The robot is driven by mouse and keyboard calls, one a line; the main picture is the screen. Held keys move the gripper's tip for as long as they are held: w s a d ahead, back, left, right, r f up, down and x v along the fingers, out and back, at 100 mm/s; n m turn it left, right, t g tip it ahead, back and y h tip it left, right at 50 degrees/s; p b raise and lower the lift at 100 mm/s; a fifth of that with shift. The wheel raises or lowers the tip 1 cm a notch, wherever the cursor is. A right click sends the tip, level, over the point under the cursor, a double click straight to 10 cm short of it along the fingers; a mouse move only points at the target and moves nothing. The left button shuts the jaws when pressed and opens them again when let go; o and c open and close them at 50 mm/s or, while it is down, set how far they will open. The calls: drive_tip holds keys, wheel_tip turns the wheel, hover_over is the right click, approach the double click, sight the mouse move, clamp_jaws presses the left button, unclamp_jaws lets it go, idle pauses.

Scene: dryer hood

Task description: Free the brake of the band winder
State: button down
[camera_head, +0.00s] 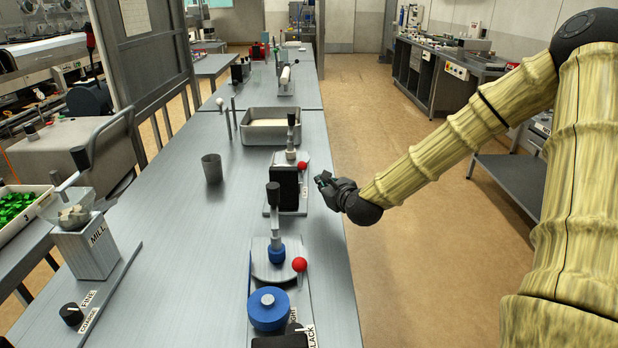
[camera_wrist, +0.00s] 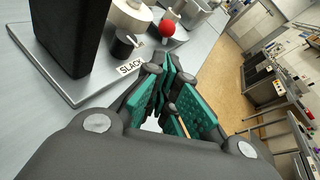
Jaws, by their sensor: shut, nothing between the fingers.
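Two small machines with red ball knobs stand on the grey table's right side, and no readable label tells which is the band winder. The farther one has a black box (camera_head: 285,188), a pale spool and a red ball (camera_head: 302,165). My gripper (camera_head: 322,180) is just right of it, shut and empty. In the wrist view a black box (camera_wrist: 75,35), a pale spool (camera_wrist: 130,17), a dark knob (camera_wrist: 124,46), a "SLACK" label (camera_wrist: 131,67) and a red ball (camera_wrist: 167,27) lie ahead and left of my gripper (camera_wrist: 166,72). No contact is visible.
The nearer machine has a blue knob (camera_head: 268,308), a grey disc (camera_head: 272,262), a red ball (camera_head: 300,265) and a partly cut-off label. The floor (camera_head: 400,270) to the right is clear.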

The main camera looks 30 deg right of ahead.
sight(302, 168)
drive_tip(key=shift+p+x, duration=0.7)
drive_tip(key=shift+x, duration=4.2)
drive_tip(key=shift+d+r, duration=0.1)
drive_tip(key=shift+r+g+p, duration=0.3)
drive_tip(key=shift+p, duration=0.3)
